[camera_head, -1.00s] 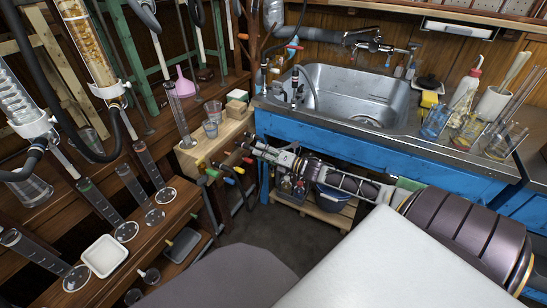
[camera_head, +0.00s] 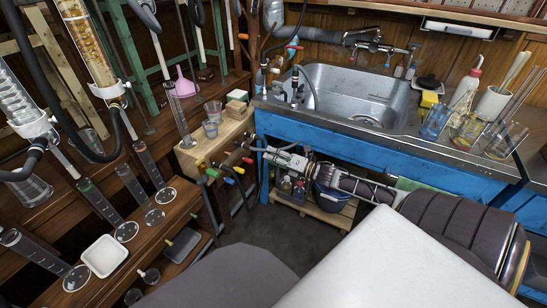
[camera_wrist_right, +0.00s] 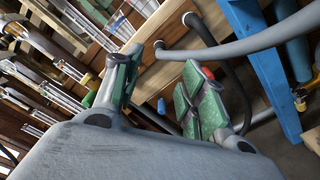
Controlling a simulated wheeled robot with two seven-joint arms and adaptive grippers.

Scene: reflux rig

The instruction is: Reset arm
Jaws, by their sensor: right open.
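My right arm (camera_head: 365,188) comes in from the right, low in front of the blue sink bench. Its gripper (camera_head: 262,149) points left, near the valve handles on the side of the wooden stand. In the right wrist view the gripper (camera_wrist_right: 162,88) has its two green-padded fingers spread apart. No object is held between them. I cannot tell in the head view whether a finger touches the stand. My left gripper is not in view.
The blue bench (camera_head: 360,148) carries a metal sink (camera_head: 355,95) and glassware on its right. A wooden stand (camera_head: 187,160) holds small beakers. Several measuring cylinders and a white tray (camera_head: 104,256) stand on the left shelves. A blue bucket (camera_head: 330,200) is below the arm.

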